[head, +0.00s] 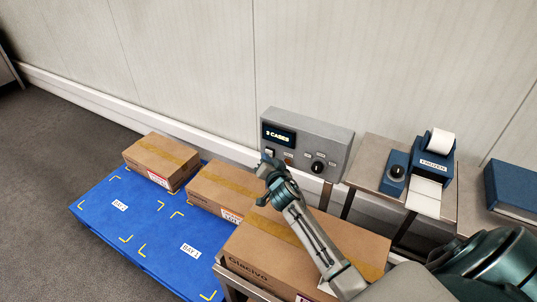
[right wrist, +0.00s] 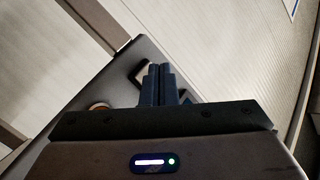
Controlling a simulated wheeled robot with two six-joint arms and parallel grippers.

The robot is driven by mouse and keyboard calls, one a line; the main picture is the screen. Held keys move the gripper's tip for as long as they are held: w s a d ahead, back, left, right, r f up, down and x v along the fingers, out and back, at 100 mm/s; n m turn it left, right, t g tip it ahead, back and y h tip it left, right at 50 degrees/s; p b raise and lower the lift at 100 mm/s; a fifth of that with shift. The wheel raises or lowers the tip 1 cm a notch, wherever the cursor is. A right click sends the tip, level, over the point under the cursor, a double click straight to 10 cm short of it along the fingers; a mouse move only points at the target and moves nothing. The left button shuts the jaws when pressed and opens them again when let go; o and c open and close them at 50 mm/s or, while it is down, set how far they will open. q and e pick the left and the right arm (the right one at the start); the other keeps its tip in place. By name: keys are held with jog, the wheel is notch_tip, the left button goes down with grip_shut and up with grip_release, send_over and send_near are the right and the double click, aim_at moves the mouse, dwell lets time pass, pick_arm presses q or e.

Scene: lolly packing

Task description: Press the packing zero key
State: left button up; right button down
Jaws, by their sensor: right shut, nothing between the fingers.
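A grey control box (head: 335,128) stands against the wall with a lit display (head: 279,136) reading "3 CASES". Below the display are small labelled controls and a black knob (head: 318,167). I cannot tell which control is the packing zero key. My right gripper (head: 268,162) is in front of the box's lower left, its fingers closed and empty, hiding part of the panel. In the right wrist view the shut fingers (right wrist: 159,84) point at the grey panel (right wrist: 75,100), with a round orange-rimmed control (right wrist: 98,106) to their left. I cannot tell whether they touch it. My left gripper is out of view.
Three taped cartons stand in a row: one far (head: 160,158), one middle (head: 222,190), one near (head: 255,248) under my right forearm. A blue label printer (head: 432,168) stands right on a bench.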

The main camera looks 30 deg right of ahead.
jog(key=shift+w+d, duration=0.25)
jog(key=shift+d, duration=0.1)
dwell(0.4)
jog(key=shift+a, duration=0.1)
jog(key=shift+s+a+b, duration=0.35)
jog(key=shift+s+a, duration=0.15)
jog(key=shift+a, duration=0.2)
jog(key=a, duration=0.1)
jog(key=s+a, duration=0.1)
jog(key=a, duration=0.1)
jog(key=s+a, duration=0.1)
jog(key=shift+s+a+b, duration=0.15)
jog(key=shift+s+b, duration=0.1)
jog(key=shift+b, duration=0.1)
dwell(1.0)
